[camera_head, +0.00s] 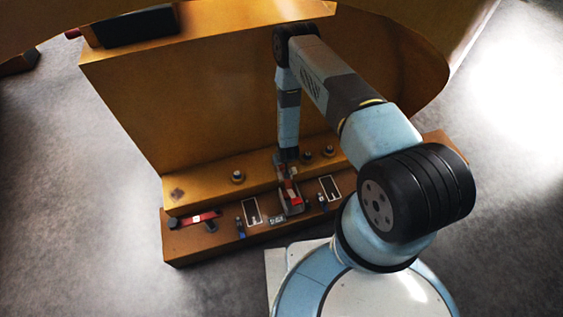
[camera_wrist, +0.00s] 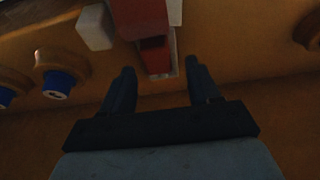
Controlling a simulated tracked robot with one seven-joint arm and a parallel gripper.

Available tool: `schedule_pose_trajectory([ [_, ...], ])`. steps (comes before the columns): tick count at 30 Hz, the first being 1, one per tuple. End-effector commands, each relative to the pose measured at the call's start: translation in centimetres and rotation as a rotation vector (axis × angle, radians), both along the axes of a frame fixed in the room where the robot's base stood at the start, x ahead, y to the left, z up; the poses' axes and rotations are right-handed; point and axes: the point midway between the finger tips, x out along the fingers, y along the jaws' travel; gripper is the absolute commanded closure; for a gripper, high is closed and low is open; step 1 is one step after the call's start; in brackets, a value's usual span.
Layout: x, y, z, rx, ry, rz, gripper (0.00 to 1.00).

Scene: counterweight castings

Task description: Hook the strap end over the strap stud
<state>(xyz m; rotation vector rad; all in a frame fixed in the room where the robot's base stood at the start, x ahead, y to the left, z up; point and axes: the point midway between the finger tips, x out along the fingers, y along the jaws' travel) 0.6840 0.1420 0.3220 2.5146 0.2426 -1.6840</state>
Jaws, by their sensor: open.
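My gripper (camera_wrist: 159,72) points down over the front ledge of the yellow casting, its two dark fingers spread. A red piece with a white edge (camera_wrist: 155,52) lies just past the fingertips, between their lines in the wrist view; I cannot tell whether they touch it. In the head view, red and grey parts (camera_head: 292,199) show below my arm's end. A red strip with a white patch and dark ends (camera_head: 202,217) lies at the left of the ledge. Round studs (camera_head: 238,176) stand on the step behind. Which piece is the strap end, and which stud is the strap stud, is unclear.
Dark panels with pale outlines (camera_head: 252,211) lie on the front ledge (camera_head: 190,247), with small blue-topped pegs (camera_head: 240,228) nearby. A blue-ringed knob (camera_wrist: 58,82) is left of the fingers in the wrist view. The tall casting wall (camera_head: 200,100) rises behind the step.

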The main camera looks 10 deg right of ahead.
Motion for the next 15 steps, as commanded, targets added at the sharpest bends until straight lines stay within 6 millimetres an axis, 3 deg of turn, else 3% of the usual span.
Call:
schedule_pose_trajectory([
  [15,-2.3,-0.4,5.7,0.001,0.0,0.0,0.39],
])
